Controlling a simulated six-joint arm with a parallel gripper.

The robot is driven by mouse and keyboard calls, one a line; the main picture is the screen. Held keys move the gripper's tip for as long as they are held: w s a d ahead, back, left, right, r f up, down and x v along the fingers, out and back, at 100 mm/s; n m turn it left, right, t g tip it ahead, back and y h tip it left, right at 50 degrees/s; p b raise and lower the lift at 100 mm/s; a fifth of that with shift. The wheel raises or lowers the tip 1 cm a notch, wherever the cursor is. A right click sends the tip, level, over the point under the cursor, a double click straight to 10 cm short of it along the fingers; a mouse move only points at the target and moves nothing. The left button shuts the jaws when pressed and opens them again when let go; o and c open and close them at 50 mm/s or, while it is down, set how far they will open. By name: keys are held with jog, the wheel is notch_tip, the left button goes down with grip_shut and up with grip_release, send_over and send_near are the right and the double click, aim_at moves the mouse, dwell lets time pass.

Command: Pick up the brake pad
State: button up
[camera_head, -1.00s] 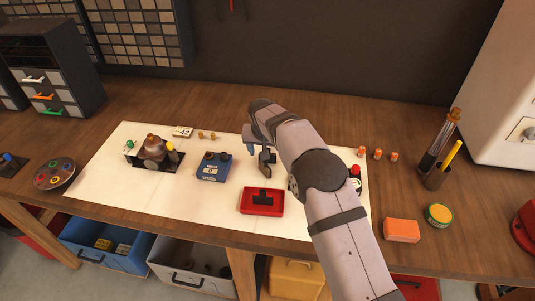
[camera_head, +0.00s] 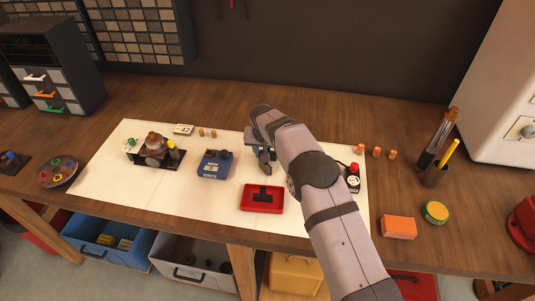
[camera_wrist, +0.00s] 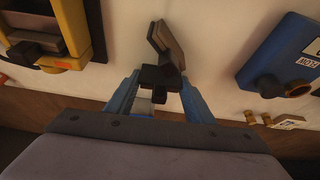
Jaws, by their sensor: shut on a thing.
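The brake pad (camera_wrist: 166,45) shows in the wrist view as a grey-brown plate with a dark part below it. My gripper (camera_wrist: 160,82) has its blue fingers on either side of that dark part and is shut on it. In the head view the brake pad (camera_head: 264,166) is a small dark shape under my gripper (camera_head: 259,152), above the white mat. The arm covers part of the area to its right. Whether the pad touches the mat is hard to tell.
A blue box (camera_head: 214,166) stands left of my gripper. A red tray (camera_head: 275,205) with a dark T-shaped part lies in front. A yellow object (camera_wrist: 72,50) shows in the wrist view. Small copper cylinders (camera_head: 376,152) and a pen holder (camera_head: 433,176) stand at right.

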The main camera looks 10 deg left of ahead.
jog(key=shift+r, duration=0.2)
notch_tip(320, 180, up, 8)
jog(key=b, duration=0.3)
jog(key=shift+r, duration=0.9)
jog(key=shift+d+r, duration=0.1)
jog(key=shift+d, duration=0.35)
jog(key=s+d+p, duration=0.3)
jog(key=s+d, duration=0.5)
jog(key=d, duration=0.5)
jog(key=shift+s+d+f+m, duration=0.15)
jog(key=shift+d+f+m, duration=0.15)
jog(key=shift+d, duration=0.1)
jog(key=shift+f, duration=0.15)
jog(key=shift+f+b, duration=1.75)
jog(key=shift+f, duration=0.3)
